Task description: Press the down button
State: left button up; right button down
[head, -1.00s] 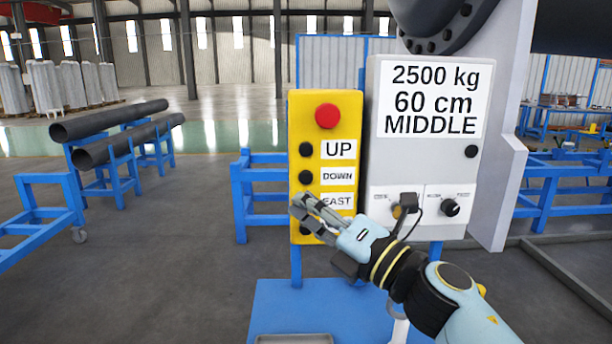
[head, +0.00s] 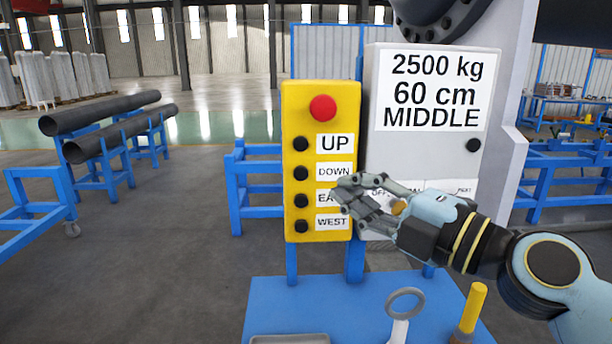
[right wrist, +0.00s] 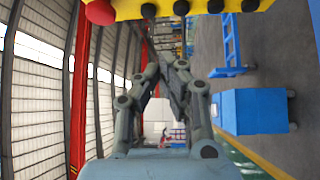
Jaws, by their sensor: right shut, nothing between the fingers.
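The yellow control box (head: 315,100) stands upright on blue posts, with a red button (head: 323,108) at the top. Black buttons run down its left side beside labels UP, DOWN, EAST and WEST. The down button (head: 301,173) is in plain view left of its DOWN label (head: 335,171). My right gripper (head: 341,188) is shut and empty, to the right of the down button and a little lower, covering part of the EAST label. In the right wrist view the shut fingers (right wrist: 172,68) point toward the yellow box (right wrist: 130,10) at the top edge. My left gripper is not in view.
A grey panel (head: 375,140) reading 2500 kg, 60 cm, MIDDLE stands right of the box, partly behind my right gripper. Below is a blue table (head: 290,300) with a ring-ended tool (head: 405,303) and a yellow-handled tool (head: 473,306). Pipes (head: 105,112) on blue stands are at left.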

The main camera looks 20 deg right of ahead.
aim_at(301, 174)
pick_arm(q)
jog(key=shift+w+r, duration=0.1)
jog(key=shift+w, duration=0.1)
pick_arm(e)
jog(key=s+f, duration=0.1)
jog(key=s+f+n+g, duration=0.1)
jog(key=s, duration=0.1)
jog(key=shift+d, duration=0.2)
jog(key=shift+w, duration=0.15)
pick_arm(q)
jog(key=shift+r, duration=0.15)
pick_arm(e)
jog(key=w+d+x, duration=0.1)
jog(key=d+x, duration=0.1)
jog(key=x, duration=1)
jog(key=shift+w, duration=0.45)
